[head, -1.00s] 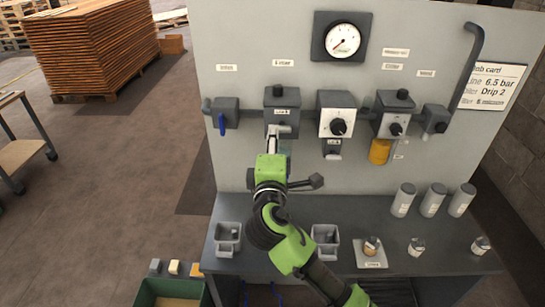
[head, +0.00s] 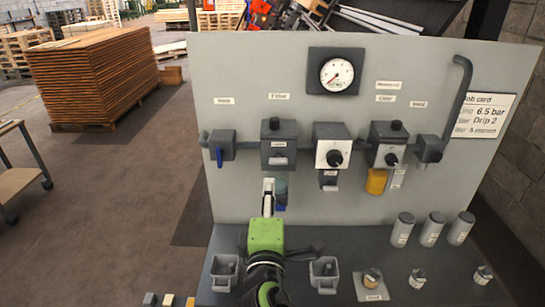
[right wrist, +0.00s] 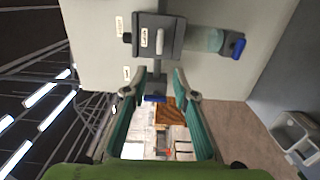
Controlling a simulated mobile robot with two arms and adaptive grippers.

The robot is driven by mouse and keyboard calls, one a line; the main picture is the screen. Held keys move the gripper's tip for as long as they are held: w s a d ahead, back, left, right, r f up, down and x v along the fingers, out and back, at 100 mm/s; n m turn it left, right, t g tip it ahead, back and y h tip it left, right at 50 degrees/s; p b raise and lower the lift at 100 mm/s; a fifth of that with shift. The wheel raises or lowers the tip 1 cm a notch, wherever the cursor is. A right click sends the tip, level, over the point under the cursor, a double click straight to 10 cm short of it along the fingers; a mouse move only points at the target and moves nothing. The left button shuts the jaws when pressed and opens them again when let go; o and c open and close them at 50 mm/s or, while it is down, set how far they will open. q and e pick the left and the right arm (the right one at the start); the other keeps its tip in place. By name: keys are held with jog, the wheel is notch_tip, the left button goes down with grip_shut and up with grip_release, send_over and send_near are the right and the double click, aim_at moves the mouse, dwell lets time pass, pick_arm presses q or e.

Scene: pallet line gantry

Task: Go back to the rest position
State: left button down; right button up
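My right gripper (head: 268,184) stands in front of the panel, below the grey filter unit (head: 279,145). In the right wrist view its fingers (right wrist: 158,78) are wide apart with nothing between them. The filter's clear bowl (head: 282,187) hangs under the unit, with a blue part at its bottom, just behind and right of the gripper. In the right wrist view the bowl (right wrist: 205,40) appears attached to the filter block and apart from the fingers. The left gripper is not in view.
The grey panel (head: 235,75) carries a gauge (head: 337,74), a blue-handled inlet valve (head: 222,147), a regulator (head: 333,148) and a lubricator with a yellow bowl (head: 376,181). On the bench stand grey bins (head: 224,272) and several grey cylinders (head: 432,230). Open floor lies left.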

jog(key=s+d+f+m+g+h, duration=0.1)
jog(key=s+d+f+m+g, duration=0.25)
jog(key=d+f, duration=0.4)
jog(key=s+d+f+m+g, duration=0.3)
jog(key=s+d+f+m, duration=0.15)
jog(key=f, duration=0.55)
jog(key=s+d+f+m+g, duration=0.3)
jog(key=s+f, duration=0.1)
jog(key=s, duration=0.3)
jog(key=s+d+f+m+g+y, duration=0.1)
jog(key=s+d+f+m+g, duration=0.2)
jog(key=s, duration=0.5)
jog(key=s+d+f+m+g, duration=0.2)
jog(key=s+d+f, duration=0.2)
jog(key=s, duration=0.3)
notch_tip(320, 180, down, 31)
jog(key=s+g+b, duration=0.1)
jog(key=s+b, duration=0.2)
jog(key=b, duration=0.2)
jog(key=s+d+f+g+b, duration=0.1)
jog(key=s+d+f+b, duration=0.2)
jog(key=s+f, duration=1.4)
notch_tip(320, 180, down, 3)
jog(key=shift+d+r, duration=0.15)
jog(key=shift+d, duration=0.05)
